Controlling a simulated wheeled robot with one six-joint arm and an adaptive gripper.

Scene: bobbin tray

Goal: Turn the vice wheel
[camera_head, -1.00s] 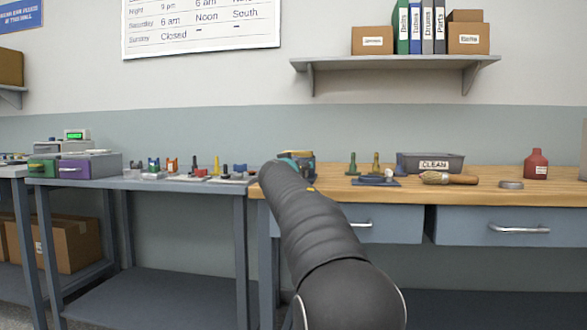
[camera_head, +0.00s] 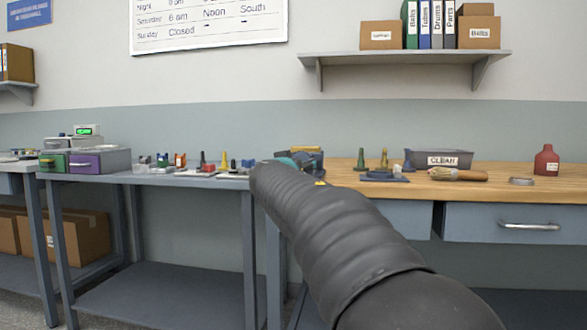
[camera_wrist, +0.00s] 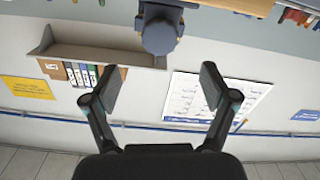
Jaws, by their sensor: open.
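A blue-grey rounded body (camera_wrist: 160,32), which looks like part of the vice, shows at the top middle of the wrist view, where the picture is upside down. My gripper (camera_wrist: 161,80) is open and empty, its two fingers spread below that body in the picture with a gap between. In the head view a dark vice-like thing with a yellowish top (camera_head: 313,154) stands at the left end of the wooden bench (camera_head: 480,193), partly hidden by my arm. I cannot make out the wheel clearly. My gripper is hidden behind my arm in the head view.
A blue-grey plate (camera_head: 384,176) with small upright pieces, a brush (camera_head: 460,175), a CLEAN tray (camera_head: 465,160) and a red bottle (camera_head: 546,160) are on the bench. Small coloured parts fill the grey table (camera_head: 120,179) to the left. A shelf (camera_head: 410,57) hangs above.

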